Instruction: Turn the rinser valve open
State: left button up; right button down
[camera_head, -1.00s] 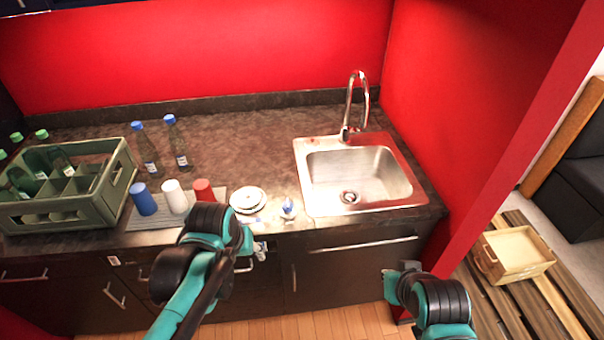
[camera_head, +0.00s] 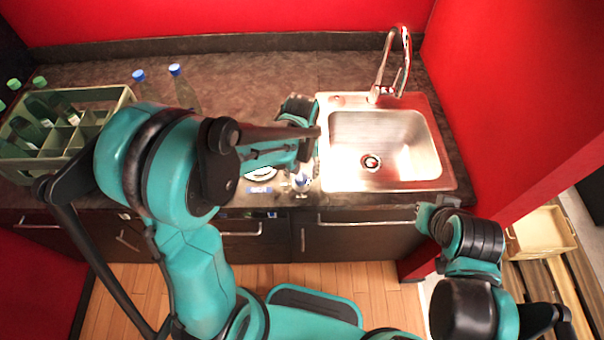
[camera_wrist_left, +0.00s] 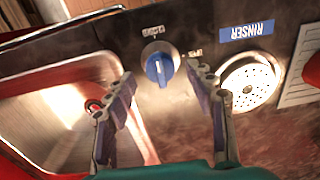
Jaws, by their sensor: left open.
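The rinser valve (camera_wrist_left: 159,66) is a round metal knob with a blue handle bearing a white line. It sits on the dark counter between the sink and the rinser, and it shows small in the head view (camera_head: 301,181). The blue RINSER label (camera_wrist_left: 247,31) lies beside the round perforated rinser plate (camera_wrist_left: 250,85). My left gripper (camera_wrist_left: 160,74) is open, with its fingertips to either side of the knob in the wrist view. I cannot tell whether they touch it. My right gripper (camera_head: 430,214) is at the counter's front right, and its fingers are unclear.
The steel sink (camera_head: 386,185) and its faucet (camera_head: 386,67) are right of the valve. A green crate of bottles (camera_head: 72,100) stands at the left, with two blue-capped bottles (camera_head: 187,92) nearby. My left arm hides much of the counter. A wooden box (camera_head: 541,231) is at the far right.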

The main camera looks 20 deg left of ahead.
pick_arm(q)
jog(key=shift+f, duration=0.95)
jog(key=c, duration=1.2)
